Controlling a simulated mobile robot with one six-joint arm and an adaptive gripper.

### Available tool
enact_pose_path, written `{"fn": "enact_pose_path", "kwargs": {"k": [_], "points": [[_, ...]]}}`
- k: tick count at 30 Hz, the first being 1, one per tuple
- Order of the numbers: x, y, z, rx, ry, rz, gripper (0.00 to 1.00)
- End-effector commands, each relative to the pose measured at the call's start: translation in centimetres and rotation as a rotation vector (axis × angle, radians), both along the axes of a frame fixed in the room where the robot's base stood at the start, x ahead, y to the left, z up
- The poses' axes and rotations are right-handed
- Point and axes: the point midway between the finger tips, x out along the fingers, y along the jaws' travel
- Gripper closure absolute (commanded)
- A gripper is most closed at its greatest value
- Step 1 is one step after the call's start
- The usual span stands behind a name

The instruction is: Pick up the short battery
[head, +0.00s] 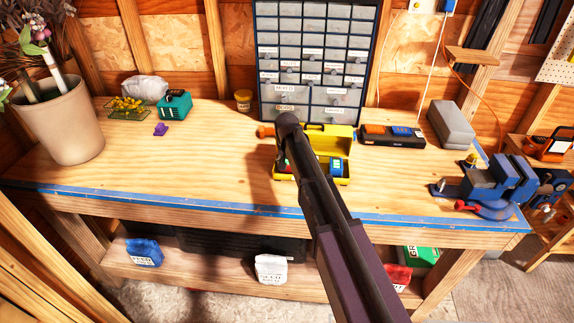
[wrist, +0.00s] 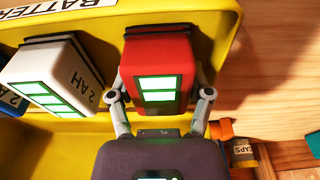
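A red battery (wrist: 156,66) with green lit bars stands in the yellow battery box (wrist: 215,30), at the centre of the wrist view. My gripper (wrist: 159,84) has one finger on each side of it, very close to its sides. I cannot tell whether the fingers press on it. A white battery (wrist: 55,75) marked 2 AH stands to its left, and a blue battery (wrist: 12,100) is at the far left edge. In the head view the yellow box (head: 341,145) is on the workbench, and my arm hides part of it and my gripper. I cannot compare the batteries' heights surely.
A drawer cabinet (head: 312,60) stands behind the box. A black case (head: 391,136), a grey block (head: 451,124) and a blue vise (head: 492,186) are to the right. A plant pot (head: 58,125) and a teal item (head: 174,105) are left. The bench's left middle is clear.

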Motion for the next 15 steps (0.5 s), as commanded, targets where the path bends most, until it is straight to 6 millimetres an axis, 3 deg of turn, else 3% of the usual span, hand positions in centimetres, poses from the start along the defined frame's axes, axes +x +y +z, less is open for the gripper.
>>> {"fn": "enact_pose_path", "kwargs": {"k": [15], "points": [[0.02,-0.02,0.49,0.0,0.0,0.0,0.92]]}}
